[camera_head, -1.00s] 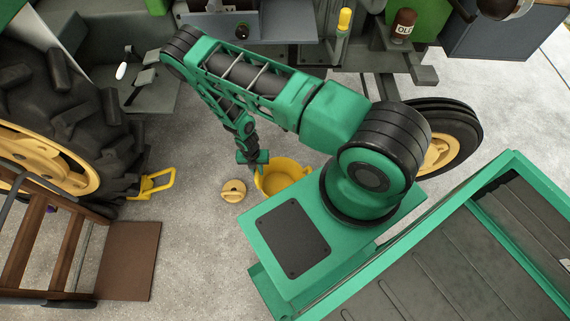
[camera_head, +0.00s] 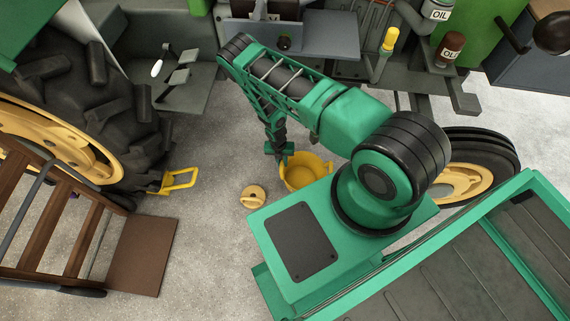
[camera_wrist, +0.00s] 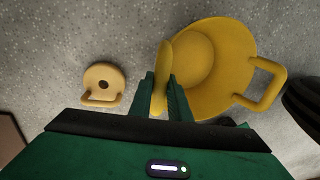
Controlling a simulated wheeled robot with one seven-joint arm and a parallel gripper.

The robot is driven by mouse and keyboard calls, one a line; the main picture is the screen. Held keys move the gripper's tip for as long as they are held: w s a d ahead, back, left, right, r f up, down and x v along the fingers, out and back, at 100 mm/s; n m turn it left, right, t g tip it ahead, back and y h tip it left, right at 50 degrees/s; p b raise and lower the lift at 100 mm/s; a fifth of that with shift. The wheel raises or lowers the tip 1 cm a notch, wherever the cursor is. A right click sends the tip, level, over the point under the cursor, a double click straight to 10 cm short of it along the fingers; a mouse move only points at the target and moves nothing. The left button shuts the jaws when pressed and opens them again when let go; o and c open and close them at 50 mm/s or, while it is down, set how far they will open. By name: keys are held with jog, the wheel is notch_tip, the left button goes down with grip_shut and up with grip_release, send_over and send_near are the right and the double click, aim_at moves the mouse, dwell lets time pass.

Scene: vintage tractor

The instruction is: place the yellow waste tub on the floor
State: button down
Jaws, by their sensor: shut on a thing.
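The yellow waste tub (camera_head: 306,172) is a round open bucket with side handles, in front of my base in the head view. In the wrist view the tub (camera_wrist: 222,60) fills the upper right, upright, and I look down into its empty inside. My gripper (camera_head: 281,157) is at the tub's left side. In the wrist view my gripper (camera_wrist: 161,90) is shut on the tub's left handle, one finger on each side of it. The tub's underside is hidden, so I cannot tell whether it touches the floor.
A round yellow wheel-like piece with a handle (camera_head: 253,196) lies on the concrete floor (camera_head: 215,235) left of the tub. The tractor's big rear wheel (camera_head: 75,120) and a wooden hand truck (camera_head: 60,225) stand at left. The front wheel (camera_head: 465,175) is at right. Floor at lower left centre is clear.

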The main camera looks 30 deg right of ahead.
jog(key=w+d+f, duration=0.2)
jog(key=d, duration=0.1)
jog(key=shift+f, duration=2.1)
jog(key=c, duration=1.7)
grip_release()
jog(key=shift+o, duration=0.2)
jog(key=shift+r, duration=0.1)
jog(key=r, duration=0.7)
jog(key=shift+w+a, duration=0.25)
jog(key=shift+a, duration=0.05)
jog(key=shift+r, duration=0.2)
